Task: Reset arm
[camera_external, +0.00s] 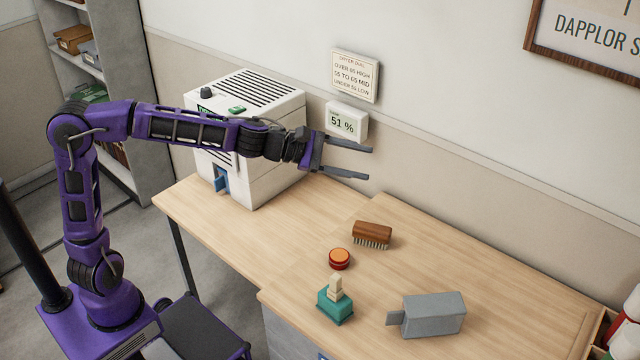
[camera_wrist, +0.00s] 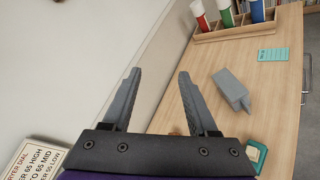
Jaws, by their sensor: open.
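My purple arm reaches to the right in the external view, in front of the white box-shaped machine. My gripper (camera_external: 370,163) is open and empty, with its two grey fingers apart above the back of the desk near the wall. In the wrist view the open fingers (camera_wrist: 158,78) point along the wall, with nothing between them but wall and desk edge behind. The gripper touches nothing that I can see.
The white machine (camera_external: 270,100) stands on the desk (camera_external: 240,235). A brush (camera_external: 372,232), a red-orange round tin (camera_external: 339,259), a teal block with a pale knob (camera_external: 335,304) and a grey box (camera_external: 434,315) lie there. A humidity display (camera_external: 346,121) reads 51 %. A rack (camera_wrist: 235,32) holds coloured tubes.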

